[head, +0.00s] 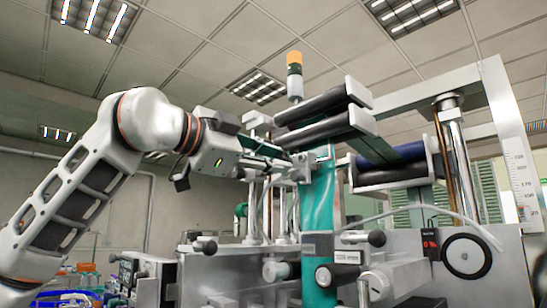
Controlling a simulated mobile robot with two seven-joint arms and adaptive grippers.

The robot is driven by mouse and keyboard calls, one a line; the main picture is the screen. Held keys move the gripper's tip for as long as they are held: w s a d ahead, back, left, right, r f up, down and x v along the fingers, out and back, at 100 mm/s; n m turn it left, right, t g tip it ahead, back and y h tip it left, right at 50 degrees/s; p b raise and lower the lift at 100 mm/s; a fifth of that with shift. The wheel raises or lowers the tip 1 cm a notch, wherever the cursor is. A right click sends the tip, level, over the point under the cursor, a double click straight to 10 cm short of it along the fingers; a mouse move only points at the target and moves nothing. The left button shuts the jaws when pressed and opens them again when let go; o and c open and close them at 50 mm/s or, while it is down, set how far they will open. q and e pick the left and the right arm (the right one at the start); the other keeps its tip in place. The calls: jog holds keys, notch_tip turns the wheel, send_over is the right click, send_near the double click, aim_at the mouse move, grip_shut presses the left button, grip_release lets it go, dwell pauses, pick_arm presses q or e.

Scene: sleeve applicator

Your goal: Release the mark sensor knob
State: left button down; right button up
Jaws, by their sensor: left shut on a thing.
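My left arm comes in from the left, and its gripper (276,160) reaches to the upper left side of the sleeve applicator (210,272). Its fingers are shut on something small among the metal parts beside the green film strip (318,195). This is where the mark sensor knob appears to be, but the fingers and nearby parts hide it, so its shape cannot be made out. My right gripper is not in view.
Black rollers (318,105) stick out just above and right of the gripper. An orange-topped signal lamp (295,75) stands behind. Black round knobs (377,238) and a handwheel (466,256) sit lower right. Bottles (87,274) stand at lower left. The space above the arm is free.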

pick_arm(q)
jog(key=shift+r+n, duration=0.1)
jog(key=shift+n, duration=1.8)
jog(key=c, duration=2.1)
grip_release()
jog(key=v, duration=1.2)
